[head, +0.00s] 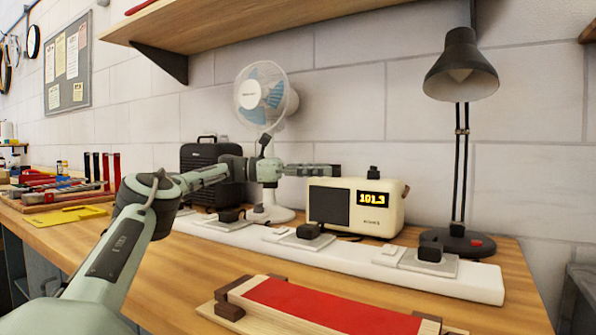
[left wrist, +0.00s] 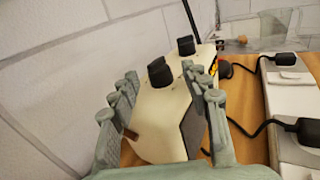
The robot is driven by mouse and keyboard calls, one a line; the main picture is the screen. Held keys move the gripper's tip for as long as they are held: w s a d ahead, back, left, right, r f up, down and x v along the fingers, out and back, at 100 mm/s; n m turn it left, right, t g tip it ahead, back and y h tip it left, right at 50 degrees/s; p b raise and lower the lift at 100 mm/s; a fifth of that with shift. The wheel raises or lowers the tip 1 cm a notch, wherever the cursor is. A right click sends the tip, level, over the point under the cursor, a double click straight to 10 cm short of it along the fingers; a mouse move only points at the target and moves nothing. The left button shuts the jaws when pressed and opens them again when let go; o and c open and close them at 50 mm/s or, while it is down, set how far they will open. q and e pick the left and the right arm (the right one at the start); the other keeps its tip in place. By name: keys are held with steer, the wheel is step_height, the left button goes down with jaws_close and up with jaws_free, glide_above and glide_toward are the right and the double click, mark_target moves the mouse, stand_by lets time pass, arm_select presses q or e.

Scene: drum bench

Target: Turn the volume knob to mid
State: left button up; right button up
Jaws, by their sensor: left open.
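I cannot tell which is the volume knob, nor read any marks. My right gripper is out of view.
A fan (head: 264,95) and a black case (head: 205,165) stand behind my left arm. A black desk lamp (head: 460,80) stands right of the radio. Plugs and cables line the power strip (head: 345,256). A red-topped block (head: 320,305) lies in front.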

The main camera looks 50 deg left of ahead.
arm_select(q)
steer(key=v, duration=0.8)
